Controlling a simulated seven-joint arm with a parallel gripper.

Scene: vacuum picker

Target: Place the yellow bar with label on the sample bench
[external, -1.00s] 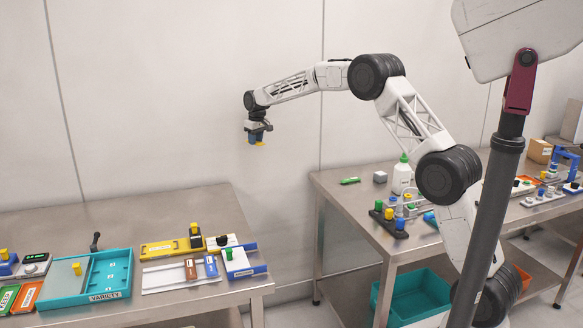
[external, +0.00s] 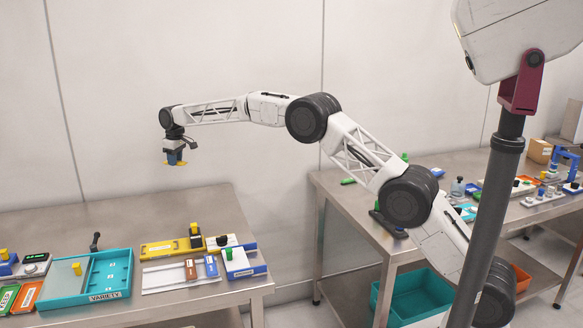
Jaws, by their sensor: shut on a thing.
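My gripper (external: 174,159) hangs in the air above the back part of the left steel bench (external: 185,210), pointing down. It is shut on a small yellow piece (external: 175,164), which shows only as a thin strip at the fingertips. It looks like the yellow bar, but no label can be made out at this size. The piece is well clear of the bench top. Neither bench has a readable sign naming it as the sample bench.
The left bench holds a teal tray (external: 115,270) marked VARIETY, a yellow holder (external: 165,249), a white plate (external: 160,280) with small blocks, and a white-and-blue block (external: 243,262). Its back strip is bare. The right bench (external: 340,200) carries several items.

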